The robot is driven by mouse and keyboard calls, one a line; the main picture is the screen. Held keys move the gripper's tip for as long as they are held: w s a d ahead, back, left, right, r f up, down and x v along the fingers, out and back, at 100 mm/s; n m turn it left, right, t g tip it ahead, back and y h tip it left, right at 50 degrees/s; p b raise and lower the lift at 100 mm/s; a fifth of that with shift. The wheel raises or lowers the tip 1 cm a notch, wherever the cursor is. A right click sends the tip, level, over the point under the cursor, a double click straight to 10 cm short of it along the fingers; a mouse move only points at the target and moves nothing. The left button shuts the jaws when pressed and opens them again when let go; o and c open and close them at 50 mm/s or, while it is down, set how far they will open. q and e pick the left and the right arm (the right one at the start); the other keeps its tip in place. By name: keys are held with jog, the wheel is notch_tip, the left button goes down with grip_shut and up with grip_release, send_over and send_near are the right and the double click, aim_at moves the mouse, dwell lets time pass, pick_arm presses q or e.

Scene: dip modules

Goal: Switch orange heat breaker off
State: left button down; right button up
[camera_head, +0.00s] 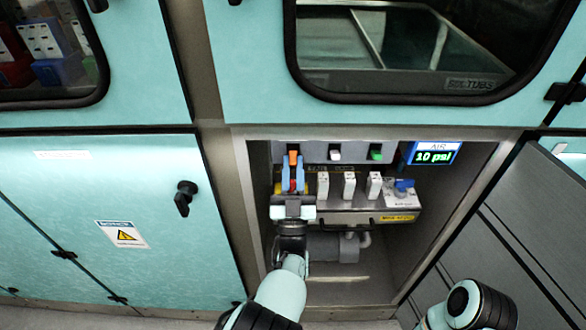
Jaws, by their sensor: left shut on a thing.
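The orange heat breaker (293,157) is the leftmost switch on the grey panel in the open recess. My left gripper (292,178) reaches up to it from below, its blue-tipped fingers on either side of the orange lever and shut on it. The fingers partly hide the lever, so its exact tilt cannot be told. My right arm shows only at the bottom right, and its gripper is not in view.
A white switch (334,152) and a green switch (376,152) sit to the right. Below are several white modules (349,185) and a blue valve (403,185). An air display (433,154) reads 10 psi. The recess walls border the left arm.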

pick_arm(q)
jog(key=c, duration=1)
grip_release()
jog(key=shift+c, duration=0.2)
jog(key=b+v, duration=0.1)
jog(key=v, duration=1.2)
jog(key=shift+s, duration=0.15)
pick_arm(e)
jog(key=shift+g, duration=0.6)
jog(key=s+f, duration=0.3)
jog(key=shift+d, duration=0.2)
pick_arm(q)
jog(key=shift+f, duration=0.1)
